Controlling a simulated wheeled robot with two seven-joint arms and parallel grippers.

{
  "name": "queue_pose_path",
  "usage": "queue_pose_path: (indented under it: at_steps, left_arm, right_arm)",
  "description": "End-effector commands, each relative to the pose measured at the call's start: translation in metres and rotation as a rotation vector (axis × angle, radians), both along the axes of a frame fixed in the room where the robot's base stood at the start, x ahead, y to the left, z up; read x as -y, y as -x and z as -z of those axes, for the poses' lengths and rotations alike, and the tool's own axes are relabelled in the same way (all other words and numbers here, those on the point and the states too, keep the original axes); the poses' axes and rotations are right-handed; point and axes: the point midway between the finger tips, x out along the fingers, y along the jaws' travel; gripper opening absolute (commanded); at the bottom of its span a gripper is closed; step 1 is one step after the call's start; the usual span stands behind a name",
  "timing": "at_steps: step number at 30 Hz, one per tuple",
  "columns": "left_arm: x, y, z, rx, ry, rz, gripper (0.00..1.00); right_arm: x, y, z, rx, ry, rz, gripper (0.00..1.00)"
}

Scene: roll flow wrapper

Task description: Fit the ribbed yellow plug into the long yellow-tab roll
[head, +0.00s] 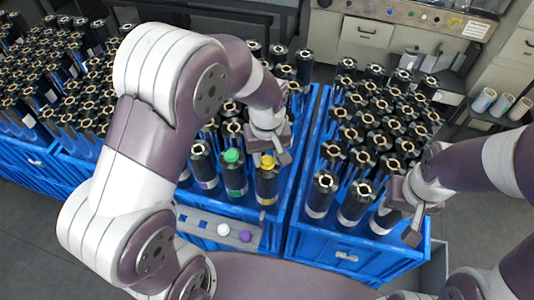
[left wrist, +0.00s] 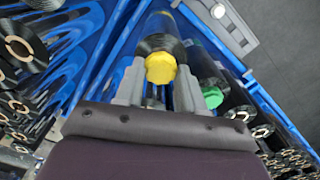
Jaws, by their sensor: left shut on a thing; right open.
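The ribbed yellow plug (head: 267,161) is between the fingers of my left gripper (head: 270,158), which is shut on it. It sits at the top end of a dark roll with a yellow tab (head: 266,187) in the front row of the middle blue crate. In the left wrist view the yellow plug (left wrist: 160,69) is in line with the end of the roll (left wrist: 160,38), between the fingers of the left gripper (left wrist: 160,82). I cannot tell how deep the plug sits. My right gripper (head: 408,222) is open and empty by the right crate's front corner.
A green plug (head: 232,156) caps the neighbouring green-tab roll (head: 235,181). White (head: 223,229) and purple (head: 245,236) plugs rest on a grey tray (head: 192,222) at the crate's front. The right blue crate (head: 325,243) holds many dark rolls standing close together.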

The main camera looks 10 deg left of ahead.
Motion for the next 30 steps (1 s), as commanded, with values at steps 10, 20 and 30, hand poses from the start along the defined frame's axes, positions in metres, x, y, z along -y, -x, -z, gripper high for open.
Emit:
queue_pose_path:
  at_steps: [10,20,30]
  left_arm:
    - [0.0000,0.0003,-0.0002,0.000,0.000,0.000,0.11]
    - [0.0001,0.0017,0.0003,-0.001,0.000,0.000,0.11]
    - [0.0001,0.0018,0.0057,-0.001,0.000,0.000,0.11]
  right_arm:
    - [0.0000,0.0001,-0.0006,0.000,0.000,0.000,0.43]
    - [0.0000,0.0000,-0.0026,0.000,0.000,0.000,0.43]
    - [0.0000,0.0001,0.0011,0.000,0.000,0.000,0.43]
